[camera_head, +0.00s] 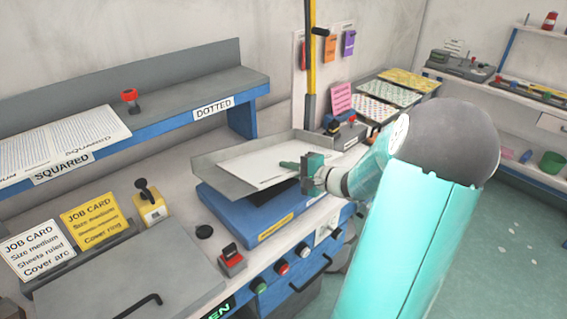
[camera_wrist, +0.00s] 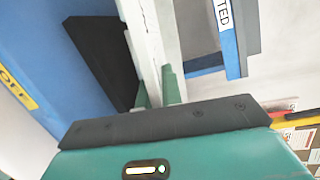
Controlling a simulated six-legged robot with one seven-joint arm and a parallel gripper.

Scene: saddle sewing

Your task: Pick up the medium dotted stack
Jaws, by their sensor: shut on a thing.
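A white paper stack (camera_head: 268,162) lies in or just above the grey tray on the blue machine, right of the DOTTED shelf section. Its print is too faint to read. My gripper (camera_head: 290,165) is at the stack's right edge, with its green fingers closed on it. In the wrist view the stack shows edge-on as a pale strip (camera_wrist: 146,35), between the green fingertips of my gripper (camera_wrist: 157,92). I cannot tell whether the stack is clear of the tray.
The grey tray (camera_head: 222,182) has raised walls and sits on the blue machine (camera_head: 240,218). The shelf's DOTTED section (camera_head: 205,92) is bare; white sheets (camera_head: 75,137) lie over SQUARED. Job cards (camera_head: 93,220) stand front left. A yellow post (camera_head: 310,60) rises behind the tray.

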